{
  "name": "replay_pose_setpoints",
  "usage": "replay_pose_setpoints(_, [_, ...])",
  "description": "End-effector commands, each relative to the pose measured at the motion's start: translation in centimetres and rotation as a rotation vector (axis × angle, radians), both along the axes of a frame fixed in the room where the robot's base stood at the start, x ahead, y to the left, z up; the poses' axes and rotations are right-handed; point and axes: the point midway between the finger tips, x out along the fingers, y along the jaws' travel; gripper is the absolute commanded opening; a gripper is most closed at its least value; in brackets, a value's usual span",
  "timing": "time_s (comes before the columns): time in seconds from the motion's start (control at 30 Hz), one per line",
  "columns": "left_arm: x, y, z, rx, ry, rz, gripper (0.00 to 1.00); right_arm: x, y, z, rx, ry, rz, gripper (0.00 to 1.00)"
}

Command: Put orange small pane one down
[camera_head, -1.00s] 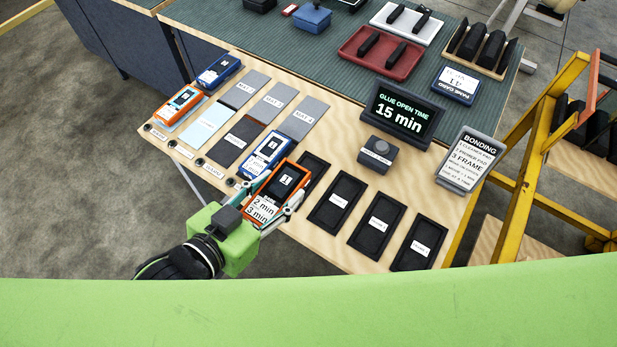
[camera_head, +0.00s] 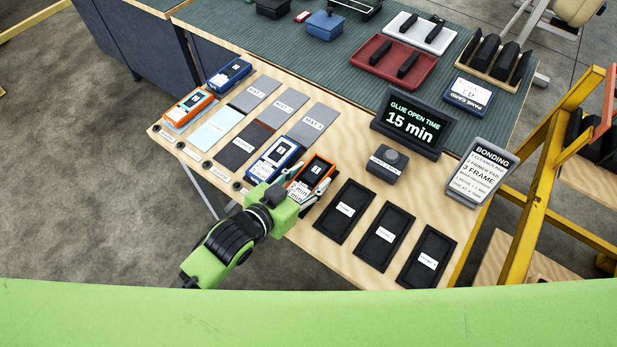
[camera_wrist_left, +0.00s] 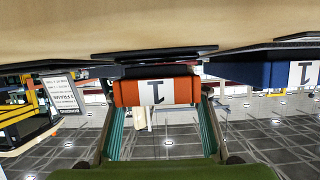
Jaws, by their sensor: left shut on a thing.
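The orange small pane (camera_head: 313,171), with a dark face and a white label, is at the front of the wooden table, over the spot of the leftmost black tray, which it hides in the head view. My left gripper (camera_head: 305,193) is shut on the pane's near end. In the left wrist view the orange pane (camera_wrist_left: 157,92) shows its end with a "1" label, upside down, between the two fingers (camera_wrist_left: 160,130). A dark flat edge (camera_wrist_left: 160,54) lies close to it there; I cannot tell whether they touch. My right gripper is not in view.
A blue pane (camera_head: 273,160) lies just left of the orange one. Black trays (camera_head: 344,211) (camera_head: 387,236) (camera_head: 426,257) lie to the right. A button box (camera_head: 386,164) and a timer display (camera_head: 413,123) reading 15 min stand behind. Another orange pane (camera_head: 189,106) is far left.

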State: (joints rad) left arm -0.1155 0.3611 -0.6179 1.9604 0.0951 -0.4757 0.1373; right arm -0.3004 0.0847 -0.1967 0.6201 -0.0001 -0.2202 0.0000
Motion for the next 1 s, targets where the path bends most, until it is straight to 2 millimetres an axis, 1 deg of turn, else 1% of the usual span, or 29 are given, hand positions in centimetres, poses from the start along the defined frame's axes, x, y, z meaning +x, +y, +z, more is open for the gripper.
replay_pose_setpoints(0.1, [0.0, 0.0, -0.4, -0.003, -0.004, 0.000, 0.16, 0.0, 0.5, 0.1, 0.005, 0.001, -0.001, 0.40])
replay_pose_setpoints(0.23, [0.0, 0.0, -0.4, -0.002, -0.005, 0.000, 0.16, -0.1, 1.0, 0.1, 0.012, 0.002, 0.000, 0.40])
replay_pose_setpoints(0.43, [0.0, 0.0, -0.8, -0.002, -0.002, 0.000, 0.16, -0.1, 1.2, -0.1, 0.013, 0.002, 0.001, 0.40])
replay_pose_setpoints(0.47, [0.0, 0.0, -0.8, -0.001, -0.001, 0.000, 0.50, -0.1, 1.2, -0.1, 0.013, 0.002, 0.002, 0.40])
replay_pose_setpoints(0.5, [0.0, 0.0, -0.8, -0.001, -0.001, 0.000, 0.59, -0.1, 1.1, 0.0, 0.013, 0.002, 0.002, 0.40])
replay_pose_setpoints(0.8, [0.0, 0.0, -0.8, -0.001, -0.001, 0.000, 0.59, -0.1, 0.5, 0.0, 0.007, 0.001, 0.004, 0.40])
replay_pose_setpoints(0.9, [0.0, 0.0, -0.3, -0.001, -0.003, 0.000, 0.59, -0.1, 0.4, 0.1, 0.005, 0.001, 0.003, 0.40])
replay_pose_setpoints(1.0, [-0.9, 0.6, -0.2, 0.000, 0.000, 0.000, 0.59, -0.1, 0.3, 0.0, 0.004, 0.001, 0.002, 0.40])
